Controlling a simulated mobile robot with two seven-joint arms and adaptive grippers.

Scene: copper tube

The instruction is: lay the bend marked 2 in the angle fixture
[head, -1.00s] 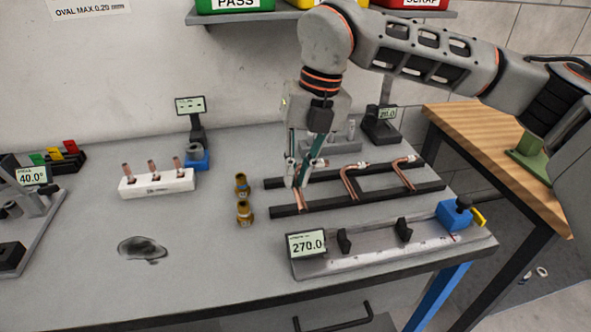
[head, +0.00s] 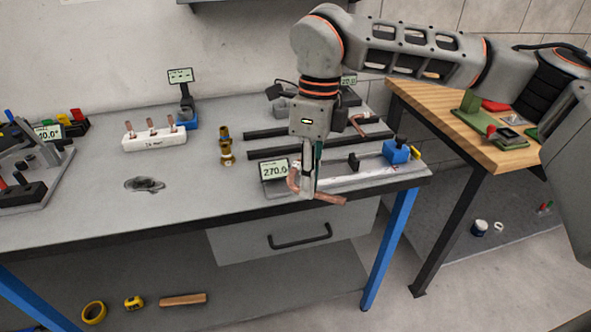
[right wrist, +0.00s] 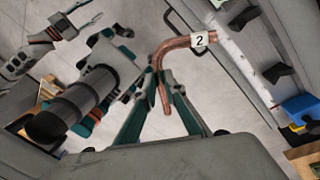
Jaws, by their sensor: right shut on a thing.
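My right gripper (head: 308,188) is shut on a bent copper tube (head: 331,198) and holds it up near the table's front edge, before the 270.0 display. In the right wrist view the tube (right wrist: 165,60) carries a white label reading 2, and the fingers (right wrist: 164,78) close on it. The angle fixture (head: 38,178), grey with a display reading about 40.0, stands at the far left of the table, partly cut off by the picture edge. My left gripper (right wrist: 62,30) seems to show at the upper left of the right wrist view; its jaws are unclear.
A black two-bar rack (head: 265,133) holds another copper bend (head: 358,122). A measuring rail (head: 375,175) lies along the front right. Brass fittings (head: 226,147) and a white block with copper pieces (head: 155,140) stand mid-table. A dark puddle-like patch (head: 145,184) lies front left.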

